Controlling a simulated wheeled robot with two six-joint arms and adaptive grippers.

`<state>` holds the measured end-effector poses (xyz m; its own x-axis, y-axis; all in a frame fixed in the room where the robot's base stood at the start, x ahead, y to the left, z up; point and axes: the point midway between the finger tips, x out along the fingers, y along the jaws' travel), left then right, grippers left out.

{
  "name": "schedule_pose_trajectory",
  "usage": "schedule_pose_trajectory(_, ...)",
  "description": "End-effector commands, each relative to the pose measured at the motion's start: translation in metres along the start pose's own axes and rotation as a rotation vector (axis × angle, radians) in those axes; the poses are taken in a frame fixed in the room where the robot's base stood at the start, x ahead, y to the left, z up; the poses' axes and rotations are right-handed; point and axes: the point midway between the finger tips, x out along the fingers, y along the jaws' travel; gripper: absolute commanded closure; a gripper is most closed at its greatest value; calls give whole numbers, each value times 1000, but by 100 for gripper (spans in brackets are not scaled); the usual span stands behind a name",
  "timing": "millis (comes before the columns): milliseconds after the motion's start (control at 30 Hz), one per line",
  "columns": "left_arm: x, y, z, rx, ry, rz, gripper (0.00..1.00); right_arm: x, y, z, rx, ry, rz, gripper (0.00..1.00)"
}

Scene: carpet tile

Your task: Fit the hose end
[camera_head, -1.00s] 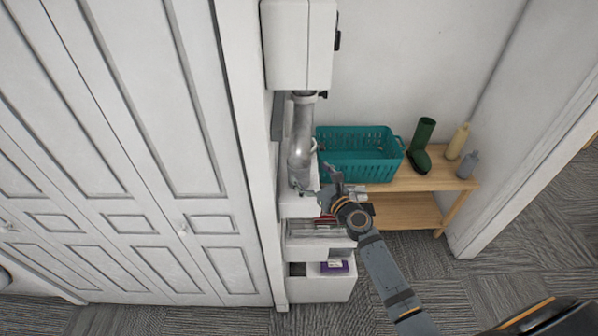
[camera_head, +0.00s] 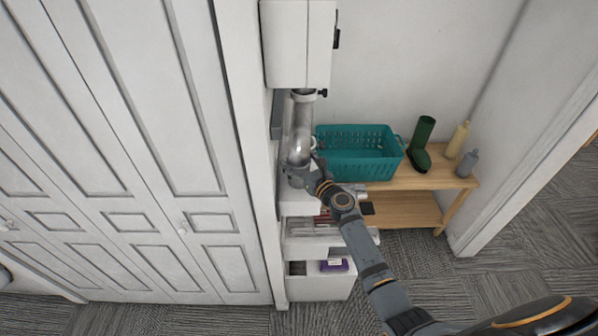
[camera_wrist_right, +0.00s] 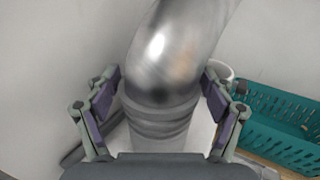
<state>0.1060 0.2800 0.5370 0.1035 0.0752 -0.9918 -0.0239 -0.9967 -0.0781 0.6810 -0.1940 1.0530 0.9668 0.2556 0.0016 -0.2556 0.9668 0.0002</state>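A shiny grey hose (camera_head: 299,125) hangs from the underside of a white wall box (camera_head: 297,45) and bends at its lower part. Its bend fills the upper middle of the right wrist view (camera_wrist_right: 172,55), with a ribbed grey end cuff (camera_wrist_right: 160,125) below. My right gripper (camera_head: 313,180) is at the hose's lower end. In the right wrist view its purple-padded fingers (camera_wrist_right: 161,98) stand open on either side of the cuff, close to it; firm contact cannot be made out. The mating part for the hose end cannot be made out. My left gripper is not in view.
A teal basket (camera_head: 358,168), green boot (camera_head: 423,143) and two bottles stand on a wooden shelf unit (camera_head: 420,183) at right. Open white drawers (camera_head: 312,288) lie below the hose, one holding a purple item (camera_head: 334,265). White closet doors (camera_head: 120,150) fill the left.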

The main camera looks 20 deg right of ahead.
Motion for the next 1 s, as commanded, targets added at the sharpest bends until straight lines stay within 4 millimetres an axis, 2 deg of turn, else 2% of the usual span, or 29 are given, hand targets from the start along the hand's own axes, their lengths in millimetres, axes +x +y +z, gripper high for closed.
schedule_pose_trajectory(33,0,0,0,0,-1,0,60,0,0,0,0,0,0,32)
schedule_pose_trajectory(300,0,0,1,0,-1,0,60,0,0,0,0,1,0,68)
schedule_pose_trajectory(533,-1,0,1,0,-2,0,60,0,0,1,0,0,0,68)
schedule_pose_trajectory(667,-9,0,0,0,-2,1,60,0,0,12,-1,-1,0,68)
schedule_pose_trajectory(800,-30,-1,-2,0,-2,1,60,0,0,41,-2,-2,0,68)
schedule_pose_trajectory(867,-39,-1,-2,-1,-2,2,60,-10,-5,51,-5,1,0,68)
schedule_pose_trajectory(1000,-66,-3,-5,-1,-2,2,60,-39,-18,91,-9,1,1,68)
